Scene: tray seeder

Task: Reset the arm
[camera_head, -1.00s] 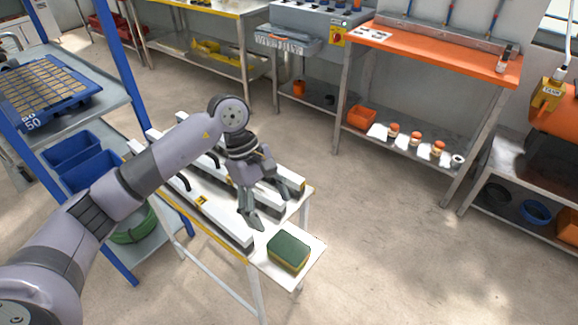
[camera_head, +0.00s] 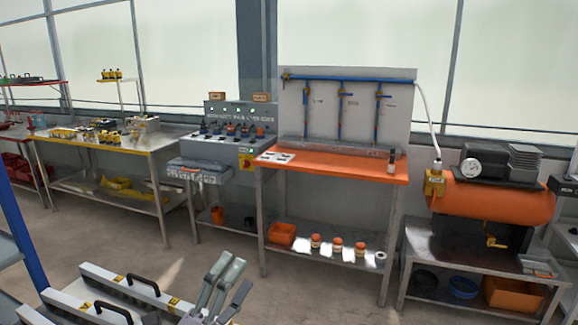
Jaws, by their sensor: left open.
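My left gripper (camera_head: 226,284) shows at the bottom of the head view, with its grey fingers pointing up and spread apart. It is open and I see nothing between the fingers. The rest of the left arm is below the frame. The gripper is in front of the white bars with black handles (camera_head: 112,296) at the lower left, and I cannot tell whether it touches them. My right gripper is not in view.
An orange-topped bench (camera_head: 340,166) with a pipe panel stands ahead. A control console (camera_head: 240,135) and a metal table (camera_head: 110,145) are to its left. An orange compressor tank (camera_head: 490,200) sits on a stand at right. The floor (camera_head: 330,285) between is clear.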

